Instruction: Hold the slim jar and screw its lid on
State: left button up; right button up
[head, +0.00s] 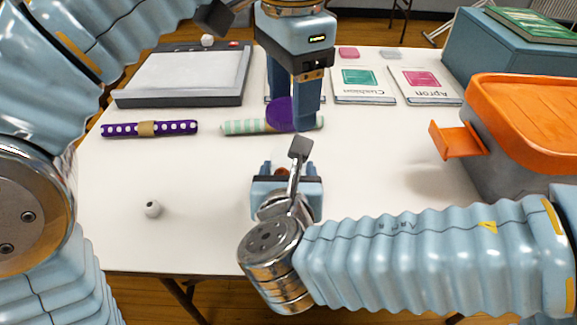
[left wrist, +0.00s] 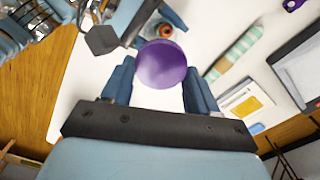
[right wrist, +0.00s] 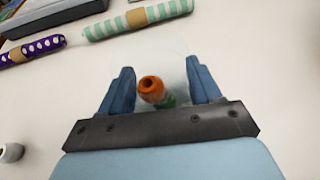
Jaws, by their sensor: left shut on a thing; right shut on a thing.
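The purple round lid (head: 280,112) is between the fingers of my left gripper (head: 294,122), which is shut on it. In the left wrist view the lid (left wrist: 162,64) shows as a purple disc. The slim jar (right wrist: 172,72) is clear and faint in the right wrist view, with orange and green contents (right wrist: 152,90) inside. My right gripper (right wrist: 160,88) is shut on the jar. In the head view my right gripper (head: 286,168) is below the lid, with a gap between them. My right wrist hides most of the jar there.
A purple dotted roll (head: 172,128) and a striped green roll (head: 245,127) lie behind. A small white item (head: 152,209) is at front left. A grey bin with an orange lid (head: 530,100) stands right. A dark-framed pad (head: 185,76) and pattern packets (head: 425,87) are at the back.

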pick_arm(q)
jog(key=shift+f, duration=2.3)
jog(key=shift+f, duration=0.1)
jog(key=shift+f, duration=0.8)
jog(key=shift+f, duration=1)
jog(key=o, duration=1)
jog(key=shift+s, duration=0.1)
jog(key=shift+r, duration=2.55)
